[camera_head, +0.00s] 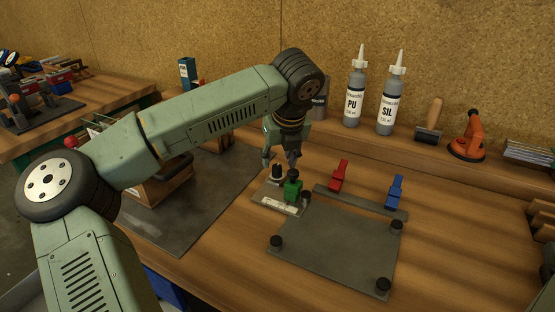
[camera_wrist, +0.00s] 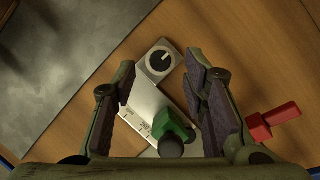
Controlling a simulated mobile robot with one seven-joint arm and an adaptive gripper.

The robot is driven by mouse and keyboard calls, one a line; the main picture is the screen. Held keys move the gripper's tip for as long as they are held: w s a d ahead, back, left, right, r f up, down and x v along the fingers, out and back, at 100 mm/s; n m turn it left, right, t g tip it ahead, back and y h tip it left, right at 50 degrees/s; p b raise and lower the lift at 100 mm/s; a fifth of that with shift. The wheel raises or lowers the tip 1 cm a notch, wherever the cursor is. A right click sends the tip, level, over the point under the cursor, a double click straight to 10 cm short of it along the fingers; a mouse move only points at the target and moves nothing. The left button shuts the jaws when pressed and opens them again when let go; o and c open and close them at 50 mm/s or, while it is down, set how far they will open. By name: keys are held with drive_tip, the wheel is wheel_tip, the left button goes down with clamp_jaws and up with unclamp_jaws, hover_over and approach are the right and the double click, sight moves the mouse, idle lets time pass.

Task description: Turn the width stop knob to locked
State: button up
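The width stop knob (camera_wrist: 160,61) is a round black dial with a white pointer mark, set on a light square at the far end of a pale scaled plate (camera_wrist: 145,97). Its pointer slants to the upper right in the wrist view. In the head view the knob (camera_head: 277,171) stands at the back left of the small plate. My gripper (camera_wrist: 160,75) is open and empty above the plate, with the knob showing between and just beyond its fingertips. In the head view my gripper (camera_head: 281,160) is just above the knob; contact cannot be told. A green clamp (camera_wrist: 172,127) sits nearer on the plate.
A red clamp (camera_head: 340,175) and a blue clamp (camera_head: 394,191) stand on a rail to the right. A dark flat plate (camera_head: 335,248) with black corner pads lies in front. Bottles (camera_head: 355,95) stand along the back. A grey mat (camera_head: 190,228) lies left.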

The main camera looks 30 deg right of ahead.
sight(277, 166)
drive_tip(key=shift+p+x, duration=0.3)
drive_tip(key=shift+x, duration=1.35)
clamp_jaws()
